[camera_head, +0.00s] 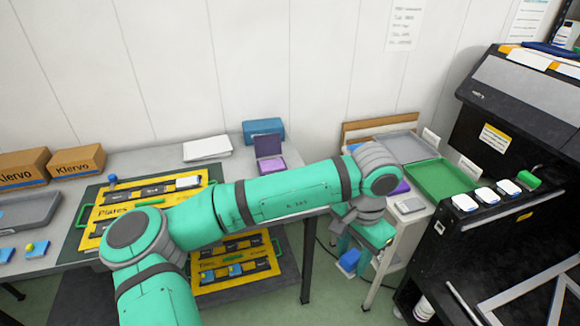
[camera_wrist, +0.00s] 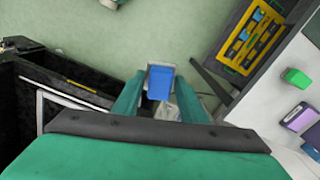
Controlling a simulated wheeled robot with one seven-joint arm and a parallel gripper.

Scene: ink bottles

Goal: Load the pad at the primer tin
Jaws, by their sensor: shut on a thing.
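My gripper (camera_head: 356,252) hangs low beside the small white side table, past its left edge and above the floor. It is shut on a blue pad (camera_head: 349,260) with a grey part, seen between the fingers in the wrist view (camera_wrist: 160,84). An open purple tin (camera_head: 270,157) with its lid up stands at the back of the long bench. Another purple tin (camera_head: 401,187) is on the side table, partly hidden by my arm; a purple-topped tin shows in the wrist view (camera_wrist: 299,118). I cannot tell which is the primer tin.
A green tray (camera_head: 440,182) and grey tray (camera_head: 396,147) sit on the side table. A black machine (camera_head: 490,215) stands at right. A green block (camera_wrist: 297,77) lies near the purple-topped tin. Yellow plate racks (camera_head: 150,210) are at left. Floor below is open.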

